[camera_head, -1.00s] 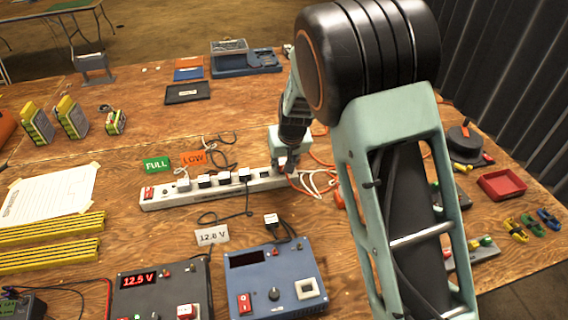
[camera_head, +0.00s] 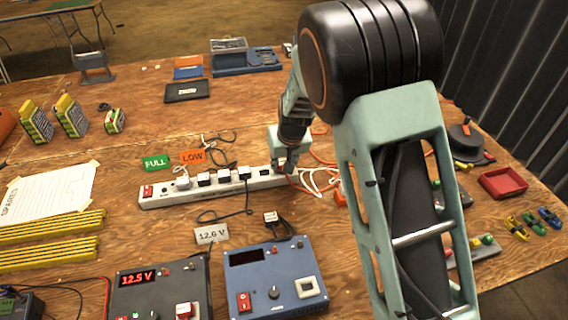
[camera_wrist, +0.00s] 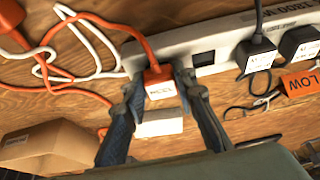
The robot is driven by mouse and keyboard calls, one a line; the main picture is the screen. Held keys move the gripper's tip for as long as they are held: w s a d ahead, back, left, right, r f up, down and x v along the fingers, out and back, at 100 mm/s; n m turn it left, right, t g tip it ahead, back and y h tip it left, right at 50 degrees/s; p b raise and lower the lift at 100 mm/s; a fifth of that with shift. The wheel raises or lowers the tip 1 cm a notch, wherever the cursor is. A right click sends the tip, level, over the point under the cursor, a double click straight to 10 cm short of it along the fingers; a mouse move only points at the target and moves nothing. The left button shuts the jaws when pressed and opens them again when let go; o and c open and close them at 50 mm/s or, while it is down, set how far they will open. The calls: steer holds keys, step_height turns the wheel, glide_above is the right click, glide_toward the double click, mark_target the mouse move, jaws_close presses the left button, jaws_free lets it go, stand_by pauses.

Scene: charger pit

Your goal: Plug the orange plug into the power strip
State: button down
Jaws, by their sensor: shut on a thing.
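The white power strip (camera_head: 215,193) lies across the middle of the table. Several dark plugs sit in it, and one socket (camera_wrist: 204,57) near its end is empty. My gripper (camera_wrist: 157,88) is shut on the orange plug (camera_wrist: 158,76), one finger on each side, at the end of the strip beside that empty socket. The plug has a white label, and its orange cord runs up over the strip. Whether its prongs are in a socket cannot be seen. In the head view my gripper (camera_head: 286,166) stands over the strip's right end and hides the plug.
White and orange cords (camera_head: 318,178) lie loose right of the strip. Green (camera_head: 156,162) and orange (camera_head: 193,157) signs stand behind it. A blue charger box (camera_head: 272,281) is in front. A cardboard box (camera_wrist: 48,148) shows in the wrist view.

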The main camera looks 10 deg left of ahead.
stand_by(0.3)
steer(key=c, duration=1.5)
jaws_free()
steer(key=shift+f, duration=0.1)
steer(key=shift+o, duration=0.6)
steer(key=shift+o, duration=1)
steer(key=shift+r+p, duration=2.55)
steer(key=shift+r, duration=1.3)
